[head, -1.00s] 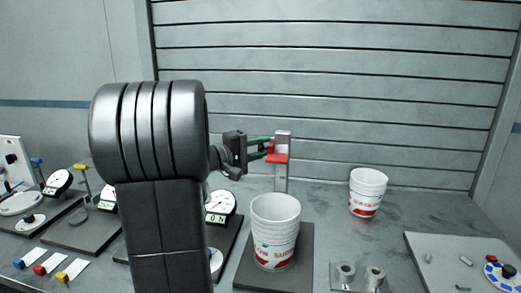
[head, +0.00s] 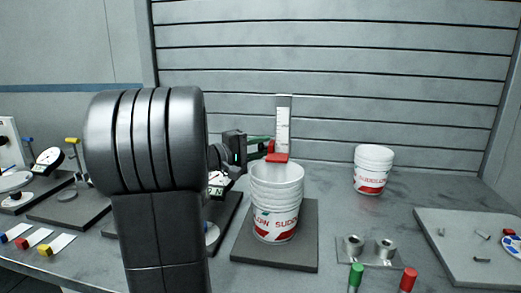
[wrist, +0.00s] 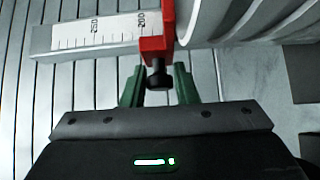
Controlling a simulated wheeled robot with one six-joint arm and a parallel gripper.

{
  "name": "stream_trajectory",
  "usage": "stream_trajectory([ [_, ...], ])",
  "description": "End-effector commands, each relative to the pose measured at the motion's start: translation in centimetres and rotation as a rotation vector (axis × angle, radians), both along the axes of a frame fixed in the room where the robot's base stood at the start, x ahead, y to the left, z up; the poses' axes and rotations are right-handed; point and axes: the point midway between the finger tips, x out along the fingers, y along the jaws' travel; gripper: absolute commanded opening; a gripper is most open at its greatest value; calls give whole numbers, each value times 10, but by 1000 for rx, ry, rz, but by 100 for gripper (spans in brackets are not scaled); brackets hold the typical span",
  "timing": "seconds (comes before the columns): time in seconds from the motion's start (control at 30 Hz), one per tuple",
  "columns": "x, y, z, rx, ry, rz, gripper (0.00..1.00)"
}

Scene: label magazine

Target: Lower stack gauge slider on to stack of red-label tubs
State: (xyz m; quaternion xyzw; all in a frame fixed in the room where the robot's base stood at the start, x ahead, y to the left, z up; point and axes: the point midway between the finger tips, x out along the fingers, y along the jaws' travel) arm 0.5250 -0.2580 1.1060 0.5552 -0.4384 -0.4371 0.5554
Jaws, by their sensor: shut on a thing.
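The stack of red-label tubs (head: 276,218), white and nested, stands upright on a dark base plate (head: 300,255). Behind it rises the white gauge post (head: 283,120) with scale marks. The red slider (head: 278,158) sits on the post at about the height of the stack's top rim; I cannot tell whether it touches the rim. My gripper (head: 262,148), with green fingers, is shut on the slider's black knob. In the wrist view the knob (wrist: 158,76) is between the fingertips, under the red slider (wrist: 156,42), and the tub walls (wrist: 235,18) are close beside it.
A metal holder (head: 370,250) and green (head: 356,275) and red (head: 408,278) posts are at the front. A grey tray (head: 470,240) lies at the right. Dial gauges and coloured blocks are left, partly behind my arm.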

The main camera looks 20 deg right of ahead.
Motion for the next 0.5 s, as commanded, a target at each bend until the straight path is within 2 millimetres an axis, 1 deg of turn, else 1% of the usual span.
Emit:
stream_trajectory([
  [0.27,0,0,-1,2,3,0,14],
  [0.3,0,0,-2,3,3,0,35],
  [0.33,0,0,-2,2,3,0,41],
  [0.37,0,0,-1,2,3,0,43],
  [0.5,0,0,-1,3,2,0,43],
])
